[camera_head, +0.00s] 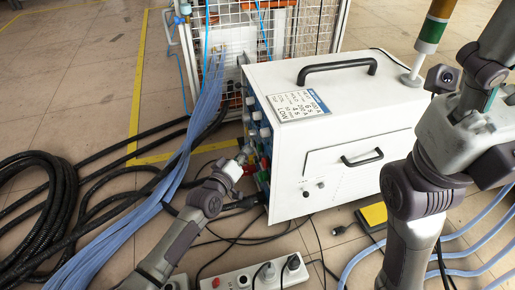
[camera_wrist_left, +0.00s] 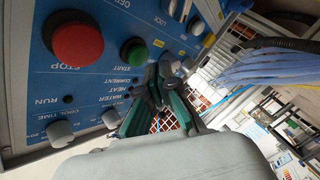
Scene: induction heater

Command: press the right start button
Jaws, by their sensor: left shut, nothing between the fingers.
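The control panel is on the left side of the white heater box (camera_head: 335,135), seen edge-on in the head view. In the left wrist view the panel appears upside down, with a green button (camera_wrist_left: 134,50) by the word START and a large red button (camera_wrist_left: 77,43) by the word STOP. My left gripper (camera_wrist_left: 165,66) is shut and empty, its tips close to the green button's edge; I cannot tell whether they touch. In the head view my left gripper (camera_head: 246,155) is at the panel. My right gripper is not in view; only my right arm shows.
Grey knobs (camera_wrist_left: 62,134) sit on the panel near the buttons. Blue hoses (camera_head: 190,140) and black cables (camera_head: 45,205) run left of the box. A white power strip (camera_head: 255,276) and a yellow pedal (camera_head: 374,215) lie on the floor. A wire cage (camera_head: 270,30) stands behind.

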